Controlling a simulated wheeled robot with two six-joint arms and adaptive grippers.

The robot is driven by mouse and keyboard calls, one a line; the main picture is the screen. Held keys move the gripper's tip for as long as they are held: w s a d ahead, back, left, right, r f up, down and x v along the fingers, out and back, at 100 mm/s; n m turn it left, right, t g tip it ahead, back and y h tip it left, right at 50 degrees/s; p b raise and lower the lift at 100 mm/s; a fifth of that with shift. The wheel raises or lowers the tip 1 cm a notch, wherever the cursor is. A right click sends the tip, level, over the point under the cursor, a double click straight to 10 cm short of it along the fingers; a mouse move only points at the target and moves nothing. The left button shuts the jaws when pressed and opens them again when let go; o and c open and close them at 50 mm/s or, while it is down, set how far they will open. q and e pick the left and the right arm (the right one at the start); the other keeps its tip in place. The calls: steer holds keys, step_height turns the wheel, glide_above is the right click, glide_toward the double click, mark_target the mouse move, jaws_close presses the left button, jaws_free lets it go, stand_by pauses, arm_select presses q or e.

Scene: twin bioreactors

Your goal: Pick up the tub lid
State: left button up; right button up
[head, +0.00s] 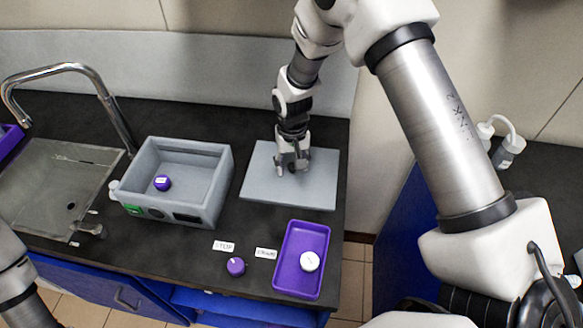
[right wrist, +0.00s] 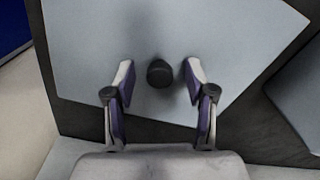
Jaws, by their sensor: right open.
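The tub lid (head: 262,190) is a flat grey rectangular plate lying on the dark counter, right of the grey tub. In the right wrist view the lid (right wrist: 100,40) fills most of the picture, with a round dark knob (right wrist: 160,74) on it. My right gripper (head: 292,168) is over the lid in the head view. In the right wrist view the gripper (right wrist: 160,82) is open, with one finger on each side of the knob. I cannot tell whether the fingers touch it. My left arm shows at the lower left edge; its gripper is out of view.
The open grey tub (head: 215,190) holds a purple-and-white round item (head: 162,183). A purple tray (head: 290,282) with a white-topped item (head: 310,261) stands in front of the lid. A purple knob (head: 236,266) is beside it. A sink with a faucet (head: 110,105) is at left.

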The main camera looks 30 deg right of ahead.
steer(key=shift+w+f, duration=0.15)
steer(key=shift+f, duration=0.05)
steer(key=shift+s+r, duration=0.15)
steer(key=shift+s, duration=0.1)
steer(key=shift+c, duration=1.1)
jaws_close()
